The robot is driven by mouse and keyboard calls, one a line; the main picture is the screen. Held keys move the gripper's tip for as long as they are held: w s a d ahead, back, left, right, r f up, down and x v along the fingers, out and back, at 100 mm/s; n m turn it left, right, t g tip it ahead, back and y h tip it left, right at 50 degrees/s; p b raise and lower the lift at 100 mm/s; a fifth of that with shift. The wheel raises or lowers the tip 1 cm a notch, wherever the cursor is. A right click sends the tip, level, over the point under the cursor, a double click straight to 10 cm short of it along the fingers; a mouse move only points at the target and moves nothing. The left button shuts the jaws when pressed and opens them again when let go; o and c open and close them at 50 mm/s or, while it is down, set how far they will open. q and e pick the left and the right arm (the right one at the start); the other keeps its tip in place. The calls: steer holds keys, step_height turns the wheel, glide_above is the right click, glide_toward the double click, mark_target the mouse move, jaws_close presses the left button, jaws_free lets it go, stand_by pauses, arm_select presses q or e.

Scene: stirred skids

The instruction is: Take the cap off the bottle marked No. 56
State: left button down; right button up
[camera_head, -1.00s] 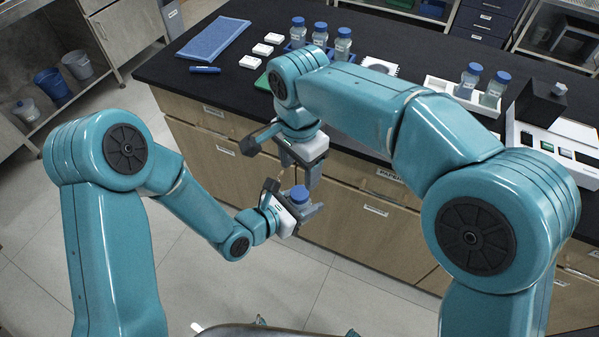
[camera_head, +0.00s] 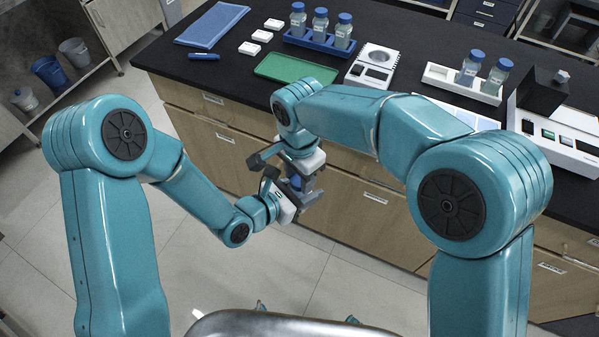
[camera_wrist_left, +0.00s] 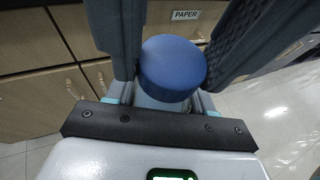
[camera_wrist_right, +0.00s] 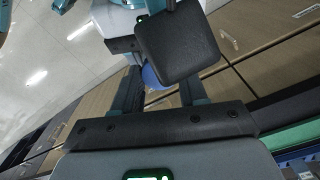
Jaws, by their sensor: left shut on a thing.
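My left gripper (camera_head: 291,196) is shut on a bottle (camera_head: 296,182), held upright in front of the bench. The bottle's blue cap (camera_wrist_left: 172,66) shows large in the left wrist view, still on top; the body below is mostly hidden. My right gripper (camera_head: 288,172) is at the cap from above. Its dark fingers stand on both sides of the cap in the left wrist view, looking open; contact is unclear. In the right wrist view the cap (camera_wrist_right: 152,76) shows between these fingers, partly behind a dark finger of my left gripper. No number on the bottle is readable.
On the black bench stand a blue rack (camera_head: 310,42) with several blue-capped bottles, a green mat (camera_head: 294,69), a white device (camera_head: 372,64), a white rack (camera_head: 440,79) with two capped bottles, and a dark box device (camera_head: 541,93). The bench front lies close behind my grippers.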

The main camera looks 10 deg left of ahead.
steer(key=shift+c, duration=1.1)
steer(key=n, duration=0.3)
steer(key=o, duration=1.2)
steer(key=shift+c, duration=0.2)
